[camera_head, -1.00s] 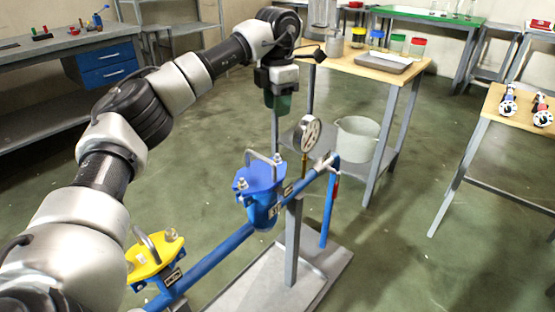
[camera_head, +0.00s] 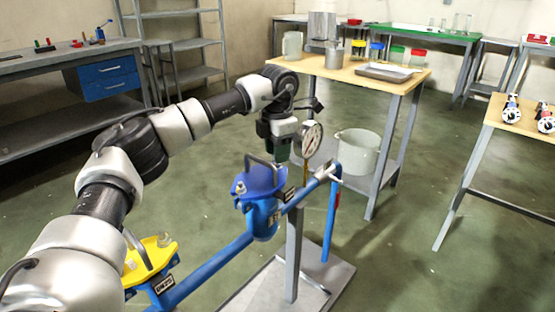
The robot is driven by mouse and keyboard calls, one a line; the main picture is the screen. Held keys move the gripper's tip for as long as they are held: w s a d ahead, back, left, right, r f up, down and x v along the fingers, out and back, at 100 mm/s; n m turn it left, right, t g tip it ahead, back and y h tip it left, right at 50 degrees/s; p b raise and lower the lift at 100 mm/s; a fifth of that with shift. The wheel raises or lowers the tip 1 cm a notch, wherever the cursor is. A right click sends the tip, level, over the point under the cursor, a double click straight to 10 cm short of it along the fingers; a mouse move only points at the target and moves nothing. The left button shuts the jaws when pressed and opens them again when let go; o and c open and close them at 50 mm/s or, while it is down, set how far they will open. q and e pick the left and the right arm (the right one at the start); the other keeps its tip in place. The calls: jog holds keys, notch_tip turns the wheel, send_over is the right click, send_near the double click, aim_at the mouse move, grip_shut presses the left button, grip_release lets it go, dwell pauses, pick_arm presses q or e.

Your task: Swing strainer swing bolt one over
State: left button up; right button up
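A blue strainer (camera_head: 262,216) with a flat blue lid (camera_head: 259,180) and a dark bail handle sits on a blue pipe. One swing bolt (camera_head: 240,188) with a pale nut shows upright at the lid's left edge. The lid's far right edge, where another bolt would sit, is largely hidden behind the handle and gripper. My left gripper (camera_head: 280,157) points down just above and behind that far edge. Its fingertips are too small and dark to tell open from shut, and I cannot tell whether they touch anything. My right gripper is not in view.
A yellow-lidded strainer (camera_head: 150,262) sits lower left on the same pipe, close to my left arm. A pressure gauge (camera_head: 312,140) stands just right of the gripper. A wooden-topped table (camera_head: 350,72) with a bucket (camera_head: 358,151) on its lower shelf stands behind.

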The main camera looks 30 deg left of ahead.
pick_arm(q)
jog(key=shift+f, duration=0.85)
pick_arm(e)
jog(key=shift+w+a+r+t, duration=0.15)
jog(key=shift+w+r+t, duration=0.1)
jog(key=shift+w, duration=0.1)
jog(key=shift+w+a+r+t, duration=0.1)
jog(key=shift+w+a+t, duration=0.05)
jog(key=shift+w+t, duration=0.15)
